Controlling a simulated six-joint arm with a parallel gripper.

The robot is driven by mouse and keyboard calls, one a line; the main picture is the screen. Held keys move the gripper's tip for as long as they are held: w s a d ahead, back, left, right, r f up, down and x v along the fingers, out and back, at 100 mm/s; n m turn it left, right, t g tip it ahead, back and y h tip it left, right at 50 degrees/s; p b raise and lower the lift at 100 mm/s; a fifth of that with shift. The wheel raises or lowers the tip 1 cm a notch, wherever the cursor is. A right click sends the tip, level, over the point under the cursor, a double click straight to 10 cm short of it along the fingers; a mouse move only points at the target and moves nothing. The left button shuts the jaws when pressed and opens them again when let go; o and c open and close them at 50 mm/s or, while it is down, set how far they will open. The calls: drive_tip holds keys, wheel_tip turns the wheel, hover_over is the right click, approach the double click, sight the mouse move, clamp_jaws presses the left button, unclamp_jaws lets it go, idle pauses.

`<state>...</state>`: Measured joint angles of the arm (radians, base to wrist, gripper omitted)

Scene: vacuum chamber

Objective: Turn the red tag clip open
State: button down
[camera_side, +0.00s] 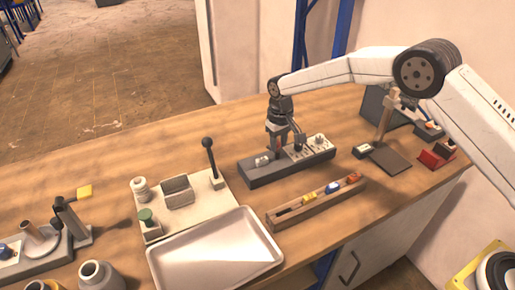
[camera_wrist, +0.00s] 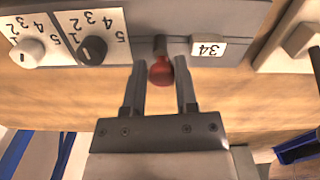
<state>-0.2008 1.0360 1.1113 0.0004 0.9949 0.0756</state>
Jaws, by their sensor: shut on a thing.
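The red tag clip (camera_wrist: 161,70) is a rounded red piece with a grey stem at the front edge of the grey panel (camera_wrist: 225,17). It sits beside a white tag (camera_wrist: 209,47) marked 34. In the wrist view my gripper (camera_wrist: 160,64) has one finger on either side of the clip, shut on it; exact contact at the tips is hard to make out. In the side view my gripper (camera_side: 280,149) points down at the grey panel (camera_side: 262,178), and its fingers hide most of the clip.
Two numbered knobs, one white (camera_wrist: 27,53) and one black (camera_wrist: 92,50), are left of the clip in the wrist view. In the side view, a wooden rack (camera_side: 317,204) lies in front of the panel. A white tray (camera_side: 212,258) and a lever plate (camera_side: 181,212) stand left.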

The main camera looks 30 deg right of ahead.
sight(279, 144)
drive_tip(key=shift+m, duration=2.2)
drive_tip(key=shift+c, duration=1.9)
unclamp_jaws()
drive_tip(key=shift+r, duration=0.1)
wheel_tip(279, 144, up, 7)
drive_tip(key=shift+r, duration=0.35)
